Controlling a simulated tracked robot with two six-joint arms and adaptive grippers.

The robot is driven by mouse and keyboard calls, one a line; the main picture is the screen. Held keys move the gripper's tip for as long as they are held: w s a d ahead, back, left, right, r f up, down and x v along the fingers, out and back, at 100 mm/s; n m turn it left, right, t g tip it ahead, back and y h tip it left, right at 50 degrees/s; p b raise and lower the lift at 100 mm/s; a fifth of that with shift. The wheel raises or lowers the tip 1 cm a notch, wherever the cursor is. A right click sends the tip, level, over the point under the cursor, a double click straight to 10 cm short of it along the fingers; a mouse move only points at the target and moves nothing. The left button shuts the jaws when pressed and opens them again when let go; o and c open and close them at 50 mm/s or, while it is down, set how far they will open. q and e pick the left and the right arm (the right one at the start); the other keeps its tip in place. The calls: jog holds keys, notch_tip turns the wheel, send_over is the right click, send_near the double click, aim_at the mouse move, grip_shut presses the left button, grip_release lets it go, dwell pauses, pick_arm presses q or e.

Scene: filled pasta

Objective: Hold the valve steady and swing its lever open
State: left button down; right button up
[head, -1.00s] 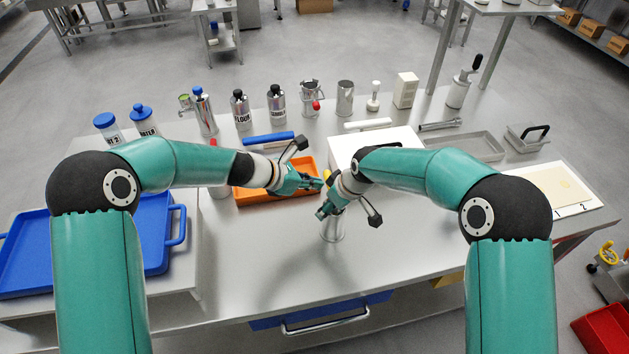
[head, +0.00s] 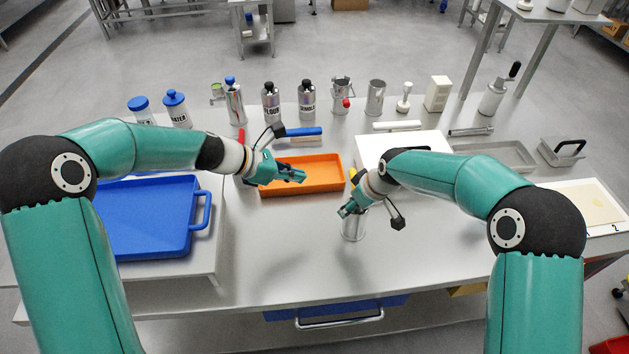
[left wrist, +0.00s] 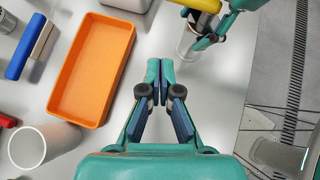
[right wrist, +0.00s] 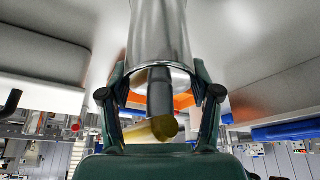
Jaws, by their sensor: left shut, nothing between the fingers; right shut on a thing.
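The valve (head: 353,228) stands on the table, a shiny metal cylinder partly hidden by my right gripper (head: 346,209). In the right wrist view its metal body (right wrist: 160,35) sits between my right fingers, which are shut on it. A dark stem (right wrist: 160,92) joins it to the yellow lever (right wrist: 150,130). The yellow lever also shows at the top of the left wrist view (left wrist: 199,5); in the head view it is mostly hidden by my right arm. My left gripper (head: 302,177) is shut and empty, left of the valve and apart from it, over the orange tray's edge.
The orange tray (head: 333,184) lies behind my left gripper. A blue tray (head: 150,225) stands at the left. Bottles and canisters line the back, with a white box (head: 437,93). A white block (head: 425,143) is behind my right arm. The table's front is clear.

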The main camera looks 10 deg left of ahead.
pick_arm(q)
jog(key=shift+w+v, duration=0.25)
jog(key=shift+v, duration=0.85)
jog(key=shift+a, duration=0.1)
pick_arm(e)
jog(key=o, duration=1.4)
